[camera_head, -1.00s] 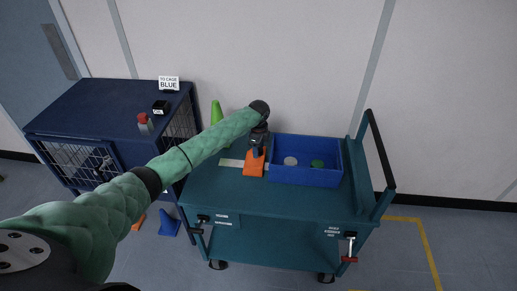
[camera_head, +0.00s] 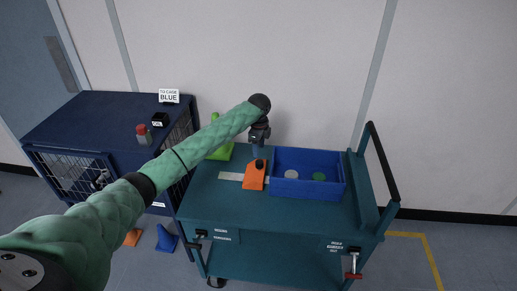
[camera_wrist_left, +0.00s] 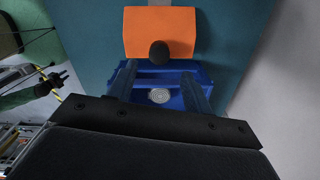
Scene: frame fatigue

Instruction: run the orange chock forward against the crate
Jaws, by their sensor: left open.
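The orange chock (camera_head: 254,176), with a dark round knob on it, lies on the teal cart top (camera_head: 215,203). It is just left of the blue crate (camera_head: 309,190), with a narrow gap between them. My left gripper (camera_head: 258,152) points down over the chock's far end, open and empty. In the left wrist view the chock (camera_wrist_left: 160,24) and its knob show beyond the open fingers (camera_wrist_left: 159,72); part of the crate (camera_wrist_left: 160,74) shows between them. Whether a finger touches the chock cannot be told. My right gripper is not in view.
The crate holds a pale disc (camera_head: 291,174) and a green disc (camera_head: 319,176). A pale strip (camera_head: 230,176) lies by the chock. A green piece (camera_head: 222,152) stands behind my forearm. A dark blue cage (camera_head: 80,125) stands left; the cart's handle (camera_head: 383,165) rises at right.

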